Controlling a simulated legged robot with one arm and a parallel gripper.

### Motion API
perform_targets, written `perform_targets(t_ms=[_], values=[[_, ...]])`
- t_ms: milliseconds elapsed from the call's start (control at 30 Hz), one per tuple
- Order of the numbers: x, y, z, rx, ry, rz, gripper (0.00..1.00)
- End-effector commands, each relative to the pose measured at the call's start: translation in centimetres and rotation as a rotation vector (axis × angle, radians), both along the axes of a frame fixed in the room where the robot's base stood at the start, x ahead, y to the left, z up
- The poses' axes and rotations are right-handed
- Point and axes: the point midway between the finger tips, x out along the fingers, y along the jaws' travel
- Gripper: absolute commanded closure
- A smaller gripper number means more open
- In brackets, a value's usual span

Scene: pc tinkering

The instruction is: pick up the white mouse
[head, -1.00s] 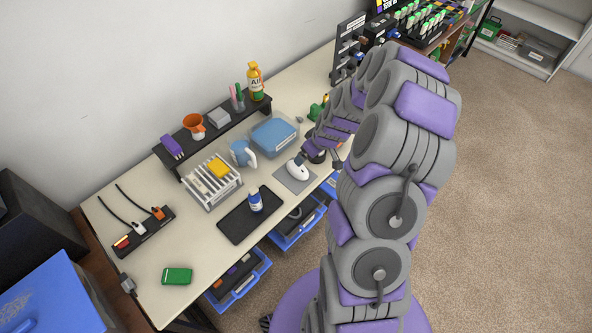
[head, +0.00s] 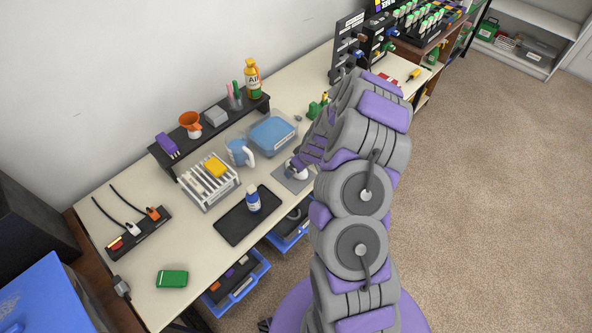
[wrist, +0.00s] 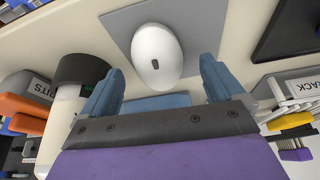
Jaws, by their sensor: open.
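The white mouse (wrist: 157,55) lies on a grey mouse pad (wrist: 120,22) in the wrist view, with its small dark wheel facing up. My gripper (wrist: 162,85) is open, its two blue-grey fingers apart, with the mouse just beyond and between the fingertips. Nothing is held. In the head view the mouse (head: 297,170) is mostly hidden behind my gripper, with only a bit of white showing on the pad (head: 286,181).
A dark round object (wrist: 82,70) is close to one finger in the wrist view.

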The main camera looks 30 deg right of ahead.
Motion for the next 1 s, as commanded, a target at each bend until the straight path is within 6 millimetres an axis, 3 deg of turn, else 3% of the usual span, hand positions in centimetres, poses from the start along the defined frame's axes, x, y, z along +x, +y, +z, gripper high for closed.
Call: perform_targets(t_ms=[100, 367, 1000], values=[[0.63, 0.09, -1.49, 0.000, -0.001, -0.001, 0.05], [0.77, 0.05, -1.56, -0.001, -0.002, -0.002, 0.04], [0.74, 0.03, -1.56, -0.001, -0.001, -0.002, 0.65]])
